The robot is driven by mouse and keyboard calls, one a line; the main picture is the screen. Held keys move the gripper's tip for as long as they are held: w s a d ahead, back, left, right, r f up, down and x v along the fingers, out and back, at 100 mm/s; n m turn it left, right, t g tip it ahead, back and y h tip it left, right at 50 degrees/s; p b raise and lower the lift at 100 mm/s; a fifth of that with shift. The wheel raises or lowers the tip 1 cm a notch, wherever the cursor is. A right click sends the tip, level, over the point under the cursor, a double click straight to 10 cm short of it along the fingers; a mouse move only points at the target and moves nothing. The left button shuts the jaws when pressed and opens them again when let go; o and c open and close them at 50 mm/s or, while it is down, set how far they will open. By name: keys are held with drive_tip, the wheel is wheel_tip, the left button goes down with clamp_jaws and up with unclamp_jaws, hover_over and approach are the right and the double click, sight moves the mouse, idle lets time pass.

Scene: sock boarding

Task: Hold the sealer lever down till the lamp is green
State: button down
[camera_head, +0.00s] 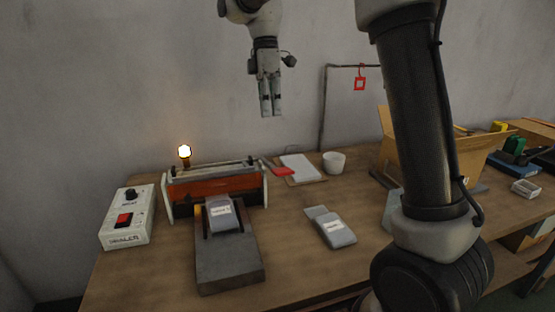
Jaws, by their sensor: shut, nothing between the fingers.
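The sealer (215,186) stands at the back left of the table, with a long orange-red front and pale end plates. Its lamp (184,151) glows warm yellow-white on a short post behind it. The lever's red handle (284,171) sticks out at the sealer's right end; the bar appears low along the top. A grey labelled packet (222,215) lies on the dark stand in front of the sealer. My gripper (271,114) points down, shut and empty, in the air above the red handle and apart from it.
A white control box (126,219) with a red switch and black knob sits at left. Another grey packet (336,230) lies mid-table. A clipboard (300,168), a white cup (334,161) and a cardboard box (434,148) stand behind. A red tag (360,83) hangs from a rail.

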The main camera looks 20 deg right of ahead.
sight(277, 171)
drive_tip(key=shift+s+n, duration=0.1)
drive_tip(key=shift+n, duration=0.2)
drive_tip(key=x, duration=1.4)
